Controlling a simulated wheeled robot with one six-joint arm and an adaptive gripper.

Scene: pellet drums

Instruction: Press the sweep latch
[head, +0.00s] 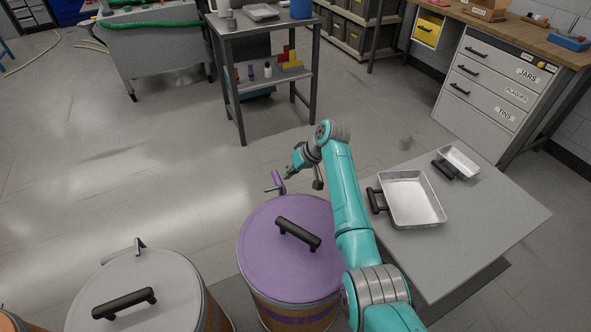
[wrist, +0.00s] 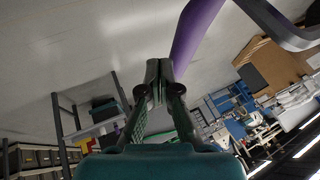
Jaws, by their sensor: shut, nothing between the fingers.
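A purple lidded drum (head: 285,262) stands at the centre front, with a black handle on its lid. A purple latch lever (head: 278,181) stands up at its far rim; no label marks it as the sweep latch in view. My gripper (head: 289,175) is just right of the lever's top, its fingers shut and empty. In the wrist view, the shut fingertips (wrist: 158,68) point ahead, and the purple lever (wrist: 197,32) runs just beside and right of them. Whether they touch it I cannot tell.
A grey drum (head: 140,290) with its own grey latch (head: 137,247) stands left. A low table (head: 490,232) at right holds two metal trays with black handles, the larger tray (head: 412,198) near my arm. A grey cart (head: 262,28) stands behind.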

